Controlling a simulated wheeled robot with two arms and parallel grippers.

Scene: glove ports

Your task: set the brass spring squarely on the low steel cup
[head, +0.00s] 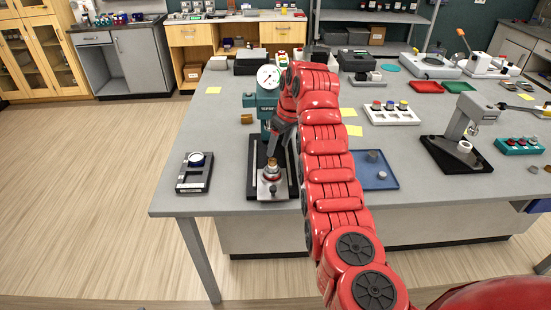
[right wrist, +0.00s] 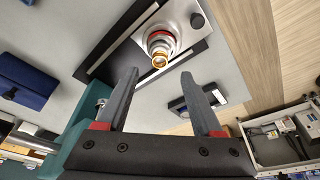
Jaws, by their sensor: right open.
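The brass spring (head: 271,166) stands upright on the low steel cup (head: 271,176), on the steel block of the dial gauge stand. In the right wrist view the brass end of the spring (right wrist: 159,61) faces the camera, with the rings of the cup (right wrist: 151,43) behind it. It looks roughly centred, but I cannot tell whether it sits fully square. My right gripper (head: 274,155) is just above the spring, pointing down. In the right wrist view the gripper (right wrist: 160,74) is open, its fingers apart and empty, clear of the spring. My left gripper is not in view.
The dial gauge (head: 268,77) on its teal stand rises close behind my gripper. A blue tray (head: 374,180) is right of my arm.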

